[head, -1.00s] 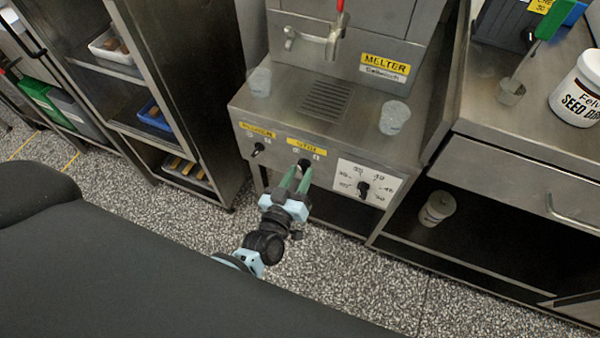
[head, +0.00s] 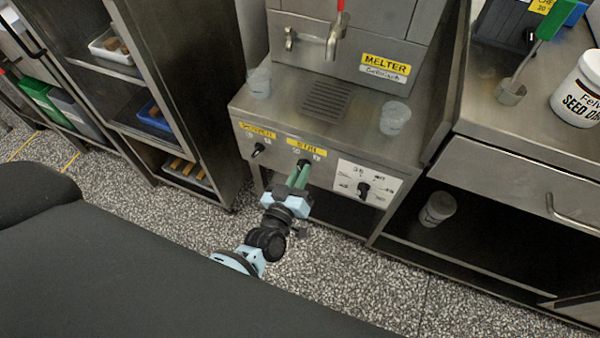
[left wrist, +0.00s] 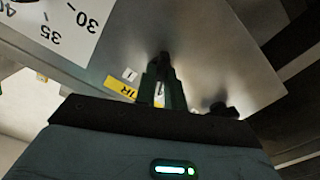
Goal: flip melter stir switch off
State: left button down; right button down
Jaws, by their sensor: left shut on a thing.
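The melter (head: 335,120) is a steel machine with a yellow label on its upper body. Its front panel carries a left switch (head: 258,149) under a yellow label, and a stir switch (head: 303,162) under the yellow stir label (head: 306,148). My left gripper (head: 300,174) is at the stir switch, its green fingers shut on the switch and mostly hiding it. In the left wrist view the fingers (left wrist: 162,85) meet the dark switch tip against the steel panel, beside the yellow label (left wrist: 122,88). The switch's exact tilt cannot be told. My right gripper is not in view.
A temperature dial (head: 363,188) on a white plate sits right of the stir switch. Clear cups (head: 394,118) stand on the melter's ledge. A shelf rack (head: 160,90) stands at left, a steel counter (head: 480,110) with a white tub (head: 580,90) at right.

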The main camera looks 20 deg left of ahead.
pick_arm(q)
jog(key=shift+n, duration=0.6)
jog(key=c, duration=1.5)
grip_release()
jog(key=shift+s+a+p, duration=0.15)
jog(key=shift+s+p, duration=0.15)
jog(key=shift+s, duration=3.6)
